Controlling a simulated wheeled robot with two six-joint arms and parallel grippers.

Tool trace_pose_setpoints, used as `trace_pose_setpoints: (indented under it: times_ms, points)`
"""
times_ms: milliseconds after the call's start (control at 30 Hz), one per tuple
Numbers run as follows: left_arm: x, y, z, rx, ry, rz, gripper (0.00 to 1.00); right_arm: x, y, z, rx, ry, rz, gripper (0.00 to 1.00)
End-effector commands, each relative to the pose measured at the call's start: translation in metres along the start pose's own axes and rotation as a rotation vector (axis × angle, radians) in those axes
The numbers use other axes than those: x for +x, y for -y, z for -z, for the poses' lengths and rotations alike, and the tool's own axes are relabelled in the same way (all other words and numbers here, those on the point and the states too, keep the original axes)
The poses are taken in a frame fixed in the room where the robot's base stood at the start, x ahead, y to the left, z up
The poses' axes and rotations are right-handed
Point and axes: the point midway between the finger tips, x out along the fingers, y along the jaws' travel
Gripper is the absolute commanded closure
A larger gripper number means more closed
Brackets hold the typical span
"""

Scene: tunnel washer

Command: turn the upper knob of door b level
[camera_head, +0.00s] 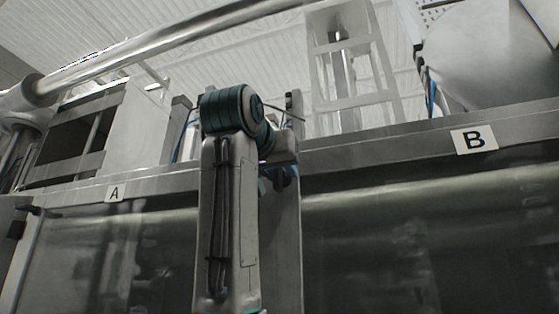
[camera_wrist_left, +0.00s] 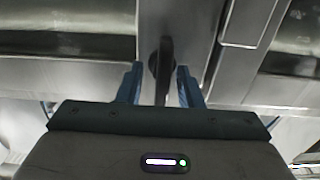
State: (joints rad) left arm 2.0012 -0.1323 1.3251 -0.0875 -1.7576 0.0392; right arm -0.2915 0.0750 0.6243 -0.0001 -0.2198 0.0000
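Door B (camera_head: 430,245) is the wide, shiny panel at the right of the head view, below the label B (camera_head: 474,139). Its upper knob (camera_wrist_left: 162,62) is a dark, narrow handle on a metal post in the left wrist view, lying along the picture's vertical. My left gripper (camera_wrist_left: 159,86) has its two blue fingers on either side of this knob, with visible gaps, so it is open around it. In the head view my left gripper (camera_head: 277,172) is mostly hidden by my forearm, at the post between the two doors. My right gripper is not in view.
Door A (camera_head: 110,255) with its label A (camera_head: 114,193) is left of the post, with a dark latch (camera_head: 28,209) at its far left edge. A metal ledge (camera_head: 400,145) runs above the doors. A thick pipe (camera_head: 170,45) crosses the upper left.

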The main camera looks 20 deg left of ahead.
Motion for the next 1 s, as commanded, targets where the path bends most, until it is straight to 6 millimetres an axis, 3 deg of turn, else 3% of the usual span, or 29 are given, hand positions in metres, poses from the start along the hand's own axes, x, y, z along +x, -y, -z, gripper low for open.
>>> trace_pose_setpoints:
  times_ms: [133,333,500,1000]
  points:
    - [0.003,0.000,0.000,0.000,-0.002,0.000,0.67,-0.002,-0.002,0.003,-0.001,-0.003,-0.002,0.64]
    - [0.003,0.000,0.000,0.000,-0.002,0.000,0.69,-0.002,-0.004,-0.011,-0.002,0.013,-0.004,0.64]
    - [0.003,0.000,0.000,0.000,-0.001,0.000,1.00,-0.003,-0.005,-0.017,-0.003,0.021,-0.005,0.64]
    - [0.003,-0.001,-0.002,0.112,-0.002,0.000,1.00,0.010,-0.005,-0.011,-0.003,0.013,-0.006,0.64]
